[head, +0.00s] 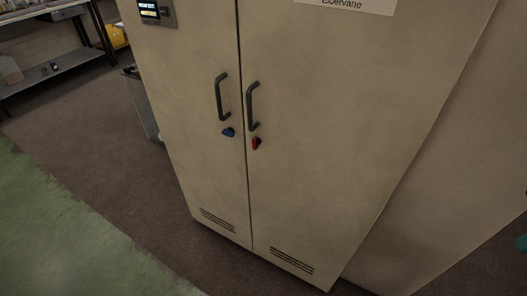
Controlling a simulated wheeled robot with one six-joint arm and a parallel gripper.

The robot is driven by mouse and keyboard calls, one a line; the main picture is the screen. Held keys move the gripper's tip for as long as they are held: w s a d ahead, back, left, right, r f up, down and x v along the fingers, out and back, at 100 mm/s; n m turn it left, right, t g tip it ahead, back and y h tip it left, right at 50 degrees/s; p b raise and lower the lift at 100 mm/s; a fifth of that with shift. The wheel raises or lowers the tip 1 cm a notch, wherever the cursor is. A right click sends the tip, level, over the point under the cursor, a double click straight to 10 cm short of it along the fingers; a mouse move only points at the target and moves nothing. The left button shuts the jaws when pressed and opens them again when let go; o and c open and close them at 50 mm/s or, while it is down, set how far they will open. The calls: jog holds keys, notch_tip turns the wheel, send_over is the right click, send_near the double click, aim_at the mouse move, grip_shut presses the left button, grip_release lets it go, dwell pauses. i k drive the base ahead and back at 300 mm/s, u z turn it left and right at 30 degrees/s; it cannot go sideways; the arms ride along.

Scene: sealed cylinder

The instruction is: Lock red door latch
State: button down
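The red latch (257,143) is a small knob on the right door (330,130) of a tall beige cabinet, just below that door's dark handle (252,107). It looks roughly upright, but its exact angle is too small to tell. A blue latch (228,132) sits on the left door (195,100), below the left dark handle (221,97), and looks turned more sideways. Both doors look shut, with a thin seam between them. My gripper is not in view.
Open floor (120,190) lies in front and left of the cabinet, with a green floor area (60,230) at lower left. A grey bin (140,105) stands beside the cabinet. A shelf unit (55,68) is at upper left. A small display panel (157,12) is on the left door.

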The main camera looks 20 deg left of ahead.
aim_at(256, 142)
jog(key=k, duration=1)
jog(key=u, duration=0.8)
jog(key=i, duration=0.5)
jog(key=u, duration=0.05)
